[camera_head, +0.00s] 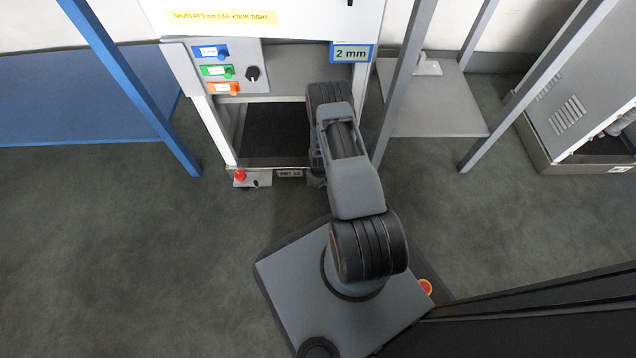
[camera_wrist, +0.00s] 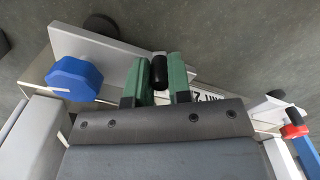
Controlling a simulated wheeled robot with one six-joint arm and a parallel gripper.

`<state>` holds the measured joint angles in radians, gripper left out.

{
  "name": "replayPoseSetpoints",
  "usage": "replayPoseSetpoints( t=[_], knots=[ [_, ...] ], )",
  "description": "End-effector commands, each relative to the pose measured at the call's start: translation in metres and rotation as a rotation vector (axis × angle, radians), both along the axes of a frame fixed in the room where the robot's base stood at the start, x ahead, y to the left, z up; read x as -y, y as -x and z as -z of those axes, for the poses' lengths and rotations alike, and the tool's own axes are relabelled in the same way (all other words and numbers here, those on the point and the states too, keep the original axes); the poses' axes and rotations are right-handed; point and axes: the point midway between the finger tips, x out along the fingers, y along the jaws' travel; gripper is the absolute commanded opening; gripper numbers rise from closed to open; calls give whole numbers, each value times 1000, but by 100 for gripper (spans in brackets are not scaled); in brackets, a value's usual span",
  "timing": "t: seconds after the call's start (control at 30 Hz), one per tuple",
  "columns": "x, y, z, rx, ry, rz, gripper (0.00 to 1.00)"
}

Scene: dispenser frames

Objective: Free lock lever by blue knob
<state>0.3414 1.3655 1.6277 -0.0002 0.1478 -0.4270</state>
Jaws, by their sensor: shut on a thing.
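The blue knob (camera_wrist: 75,78) is a faceted knob on a pale plate, at the left in the wrist view. A short black lever end (camera_wrist: 159,68), rounded at the top, stands to the right of the knob. My gripper (camera_wrist: 157,78) has its green fingers on either side of this black end and is shut on it. The gripper is apart from the blue knob. The rest of the lever is hidden behind the fingers and the gripper body. In the head view my arm hides the gripper, the knob and the lever.
The dispenser frame (camera_head: 230,130) has a panel of blue, green and orange tags and a black dial (camera_head: 252,74). A red knob (camera_head: 239,175) sits low at its front. A blue bench (camera_head: 80,95) stands left and a grey shelf (camera_head: 435,105) right. The floor is clear at left.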

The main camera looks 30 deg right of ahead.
Motion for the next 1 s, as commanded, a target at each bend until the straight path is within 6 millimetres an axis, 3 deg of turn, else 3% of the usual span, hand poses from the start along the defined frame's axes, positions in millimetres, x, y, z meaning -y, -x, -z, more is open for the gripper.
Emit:
replayPoseSetpoints(
  t=[0.77, 0.8, 1.0],
  knots=[
    [6, 1, 0, -1, 0, -95, 0],
    [6, 1, 0, -1, 0, -95, 20],
    [5, 0, 0, -1, 0, -96, 39]
  ],
)
